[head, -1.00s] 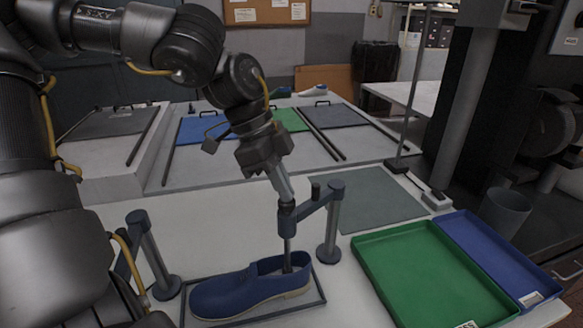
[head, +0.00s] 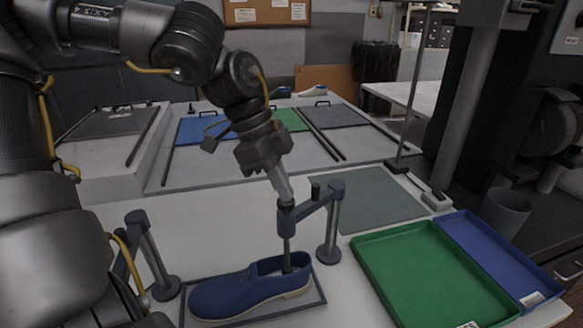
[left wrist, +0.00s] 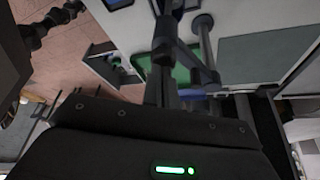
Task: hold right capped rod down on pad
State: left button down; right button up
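The right capped rod (head: 287,252) stands upright in the arm of the right post (head: 334,222). Its lower end goes into the opening of a blue shoe (head: 237,290), so the pad under it is hidden. My left gripper (head: 285,199) comes down at a slant onto the top of this rod. Its fingers look shut together, with the tips at the rod's head; they cover the cap. The left wrist view shows the dark fingers (left wrist: 165,85) and the post's arm (left wrist: 200,65) close by. My right gripper is not in view.
The shoe lies within a dark rectangular frame (head: 322,297) on the pale table. A second post (head: 153,255) stands to the left. A green tray (head: 430,275) and a blue tray (head: 500,255) are at the right. A grey mat (head: 375,198) lies behind the right post.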

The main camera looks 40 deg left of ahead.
pick_arm(q)
jog(key=shift+s+f+b, duration=0.15)
jog(key=shift+f+b, duration=0.1)
jog(key=shift+b, duration=0.3)
dwell(2.3)
jog(key=shift+r+p, duration=0.75)
jog(key=shift+r, duration=0.2)
notch_tip(320, 180, up, 4)
jog(key=shift+f+p, duration=0.1)
jog(key=shift+p, duration=1.15)
notch_tip(320, 180, up, 4)
jog(key=shift+f+p, duration=0.15)
jog(key=shift+p, duration=1.1)
jog(key=shift+w, duration=0.2)
